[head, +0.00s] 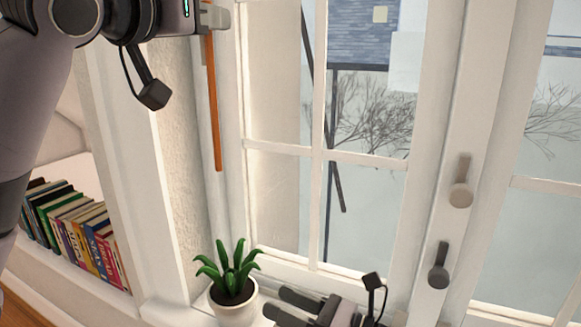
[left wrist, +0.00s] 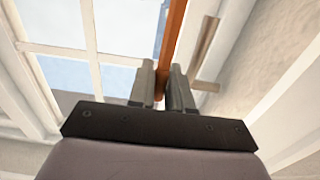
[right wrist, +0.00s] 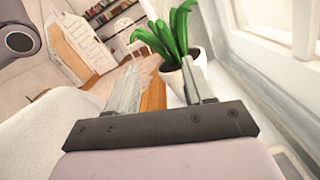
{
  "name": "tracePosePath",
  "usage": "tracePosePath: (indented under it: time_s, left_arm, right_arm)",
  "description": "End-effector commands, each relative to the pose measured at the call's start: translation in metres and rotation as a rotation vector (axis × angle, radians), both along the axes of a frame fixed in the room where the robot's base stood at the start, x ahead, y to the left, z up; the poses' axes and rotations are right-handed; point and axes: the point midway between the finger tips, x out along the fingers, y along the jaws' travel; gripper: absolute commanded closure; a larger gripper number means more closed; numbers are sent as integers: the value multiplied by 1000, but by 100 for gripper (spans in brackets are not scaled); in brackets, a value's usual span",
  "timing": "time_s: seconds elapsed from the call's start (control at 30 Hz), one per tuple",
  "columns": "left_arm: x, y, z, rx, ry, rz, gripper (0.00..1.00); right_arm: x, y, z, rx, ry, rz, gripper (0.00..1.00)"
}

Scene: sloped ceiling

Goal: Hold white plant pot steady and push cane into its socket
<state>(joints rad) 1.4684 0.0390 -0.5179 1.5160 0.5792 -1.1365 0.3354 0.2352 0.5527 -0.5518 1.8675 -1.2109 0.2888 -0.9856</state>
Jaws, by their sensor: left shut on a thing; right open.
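The white plant pot (head: 232,312) stands on the window sill with dark soil and a green leafy plant (head: 231,267). It also shows in the right wrist view (right wrist: 174,82), partly behind a fingertip. The orange-brown cane (head: 213,105) hangs nearly upright above and slightly left of the pot, its lower end well clear of the leaves. My left gripper (head: 213,18) is shut on the cane near its top, also seen in the left wrist view (left wrist: 163,85). My right gripper (head: 274,303) is open, right of the pot, fingers pointing toward it. I cannot make out the socket.
A window (head: 340,155) with white frames rises behind the sill. Dark and grey handles (head: 438,268) stick out from its frame at right. A row of books (head: 80,235) stands on a shelf at left. The air between cane and plant is free.

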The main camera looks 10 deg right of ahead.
Motion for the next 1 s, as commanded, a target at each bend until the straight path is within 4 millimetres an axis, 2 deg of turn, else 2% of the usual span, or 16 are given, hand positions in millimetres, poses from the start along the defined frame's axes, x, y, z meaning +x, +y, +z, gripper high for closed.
tracePosePath:
  time_s: [0.2,0.37,0.47,0.9,1.0]
  left_arm:
    - [0,0,0,0,0,0,100]
    - [0,0,0,0,0,0,100]
    - [0,0,0,0,0,0,100]
    - [0,0,0,0,0,0,100]
    - [0,0,0,0,0,0,100]
  right_arm:
    - [16,-7,-6,-221,-156,11,48]
    - [22,-4,-7,-265,-186,16,48]
    - [28,5,-6,-265,-187,15,48]
    - [74,70,-6,-263,-184,16,48]
    - [81,79,-7,-262,-184,15,48]
